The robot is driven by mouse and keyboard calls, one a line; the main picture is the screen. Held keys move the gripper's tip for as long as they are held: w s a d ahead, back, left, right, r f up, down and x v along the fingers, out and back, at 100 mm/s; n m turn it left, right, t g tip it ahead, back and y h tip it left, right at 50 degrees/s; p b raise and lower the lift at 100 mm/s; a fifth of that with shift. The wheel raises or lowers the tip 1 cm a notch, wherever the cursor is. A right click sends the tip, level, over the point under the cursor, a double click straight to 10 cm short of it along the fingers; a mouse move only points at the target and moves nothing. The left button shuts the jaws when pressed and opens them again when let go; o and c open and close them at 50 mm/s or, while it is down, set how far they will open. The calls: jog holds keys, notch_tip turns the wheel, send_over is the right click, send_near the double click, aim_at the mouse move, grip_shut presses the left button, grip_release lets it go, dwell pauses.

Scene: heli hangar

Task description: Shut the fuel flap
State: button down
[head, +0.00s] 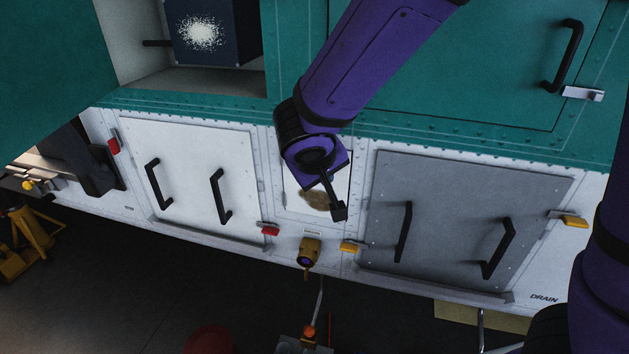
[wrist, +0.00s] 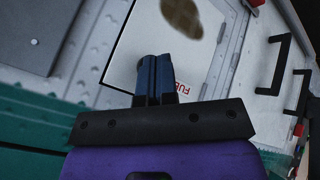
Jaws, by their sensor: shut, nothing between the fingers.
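The fuel flap (head: 296,201) is a small white panel low on the hull, between a white door and a grey door. My gripper hides much of it in the head view. In the wrist view the flap (wrist: 142,40) is white with a dark outline, a brown oval patch and red lettering starting "FU", partly covered by my fingers. My gripper (head: 339,211) is shut and empty in front of the flap. Its blue fingertips (wrist: 156,62) lie over the flap's lower part in the wrist view. I cannot tell whether they touch it, or how far ajar it is.
A white door (head: 187,180) with two black handles is left, and a grey door (head: 465,220) with two handles is right. A yellow fitting (head: 309,252) sticks out below the flap. An open teal compartment (head: 190,80) is upper left. A yellow stand (head: 33,235) is far left.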

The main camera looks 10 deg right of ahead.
jog(key=shift+w+d, duration=0.25)
jog(key=shift+d, duration=0.15)
jog(key=shift+w+d+r, duration=0.15)
jog(key=shift+d, duration=0.1)
jog(key=a+v, duration=0.1)
jog(key=v, duration=1)
jog(key=s+d+r+m+g, duration=0.1)
jog(key=s+d+r, duration=0.1)
jog(key=d, duration=0.5)
jog(key=s+d+r+m+g, duration=0.1)
jog(key=s+d+r, duration=0.15)
jog(key=d, duration=0.45)
jog(key=s+d+r+m+y, duration=0.1)
jog(key=s+d+r+y, duration=0.1)
jog(key=s+d, duration=0.6)
jog(key=s+y, duration=0.1)
jog(key=s, duration=0.2)
jog(key=shift+d+m+t, duration=0.4)
jog(key=shift+a+r, duration=0.1)
jog(key=shift+r, duration=0.05)
